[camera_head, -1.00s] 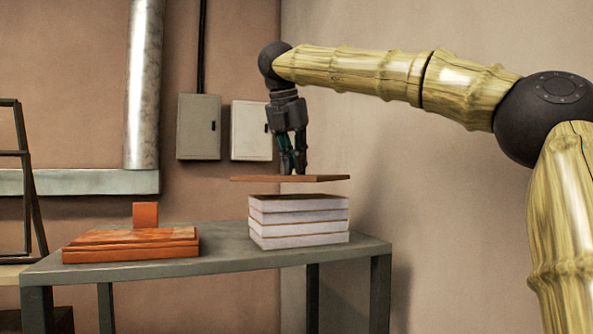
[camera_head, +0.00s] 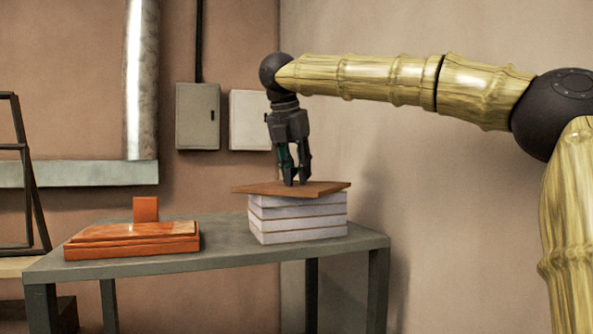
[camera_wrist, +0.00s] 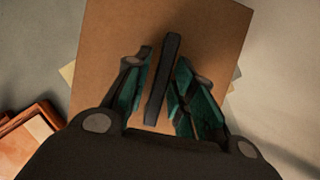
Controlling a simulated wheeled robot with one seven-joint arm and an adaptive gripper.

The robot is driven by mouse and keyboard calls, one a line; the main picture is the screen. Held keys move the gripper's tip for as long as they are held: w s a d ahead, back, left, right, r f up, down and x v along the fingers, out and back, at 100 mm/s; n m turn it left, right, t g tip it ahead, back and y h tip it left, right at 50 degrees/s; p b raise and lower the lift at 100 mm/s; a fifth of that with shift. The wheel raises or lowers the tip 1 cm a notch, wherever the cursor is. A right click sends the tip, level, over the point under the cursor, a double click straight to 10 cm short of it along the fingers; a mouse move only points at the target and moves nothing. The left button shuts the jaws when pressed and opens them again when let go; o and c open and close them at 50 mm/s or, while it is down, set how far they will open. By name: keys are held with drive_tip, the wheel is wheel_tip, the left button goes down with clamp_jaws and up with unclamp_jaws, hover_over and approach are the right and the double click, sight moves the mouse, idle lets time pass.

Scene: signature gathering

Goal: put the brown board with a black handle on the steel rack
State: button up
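The brown board (camera_head: 250,188) lies on top of a stack of white slabs, looking turned slightly against it. It also fills the middle of the wrist view (camera_wrist: 215,35), with its black handle (camera_wrist: 163,75) upright on it. My gripper (camera_head: 295,181) points down at the board's middle. In the wrist view its two fingers (camera_wrist: 165,62) stand on either side of the handle with narrow gaps, so it looks open around it. The handle is hidden by the fingers in the head view. I cannot tell which piece of furniture is the steel rack.
The white stack (camera_head: 298,224) stands on a grey metal table (camera_head: 230,250). An orange-brown case (camera_head: 130,245) with an upright block (camera_head: 145,209) lies at the table's left. A dark frame (camera_head: 28,200) stands at the far left. Free tabletop lies between case and stack.

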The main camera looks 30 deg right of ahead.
drive_tip(key=shift+r, duration=0.1)
drive_tip(key=shift+r, duration=0.15)
drive_tip(key=shift+a+r, duration=0.15)
drive_tip(key=shift+r, duration=0.1)
drive_tip(key=b+v, duration=0.3)
drive_tip(key=v, duration=0.8)
drive_tip(key=shift+r, duration=0.15)
